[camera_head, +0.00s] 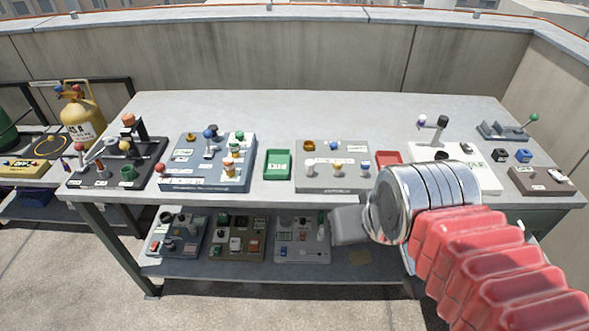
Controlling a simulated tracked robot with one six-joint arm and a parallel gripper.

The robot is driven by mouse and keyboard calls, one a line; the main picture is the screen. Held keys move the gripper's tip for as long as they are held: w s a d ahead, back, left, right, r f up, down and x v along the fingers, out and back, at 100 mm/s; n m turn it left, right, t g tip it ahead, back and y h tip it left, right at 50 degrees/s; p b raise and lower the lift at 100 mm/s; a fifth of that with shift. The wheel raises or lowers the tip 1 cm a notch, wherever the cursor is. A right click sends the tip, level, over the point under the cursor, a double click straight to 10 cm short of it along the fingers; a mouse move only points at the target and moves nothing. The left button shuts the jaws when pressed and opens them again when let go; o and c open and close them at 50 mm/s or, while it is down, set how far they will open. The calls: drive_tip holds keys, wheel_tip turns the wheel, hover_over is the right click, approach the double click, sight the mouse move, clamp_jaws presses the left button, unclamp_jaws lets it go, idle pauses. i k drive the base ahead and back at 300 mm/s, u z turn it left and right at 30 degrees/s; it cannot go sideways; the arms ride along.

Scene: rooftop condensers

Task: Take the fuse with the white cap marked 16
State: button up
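My arm comes in from the lower right with a red ribbed sleeve and a silver cylinder. My gripper (350,225) is a grey block at its left end, in front of the table's front edge. Its fingers cannot be told apart, and nothing shows held in it. A grey panel (325,185) at the table's middle bears small capped pieces in amber, blue, yellow and whitish colours.
A green tray (278,164) lies left of the grey panel; a red tray (388,158) is partly hidden by my arm. A blue-grey panel (205,177) and a black panel (150,155) stand further left. The table's back strip (300,112) is clear.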

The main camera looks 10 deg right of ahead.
sight(310, 164)
drive_tip(key=u, duration=0.55)
drive_tip(key=k, duration=1.3)
drive_tip(key=u, duration=0.85)
drive_tip(key=i, duration=1.65)
drive_tip(key=z, duration=1)
drive_tip(key=i, duration=0.85)
drive_tip(key=z, duration=0.6)
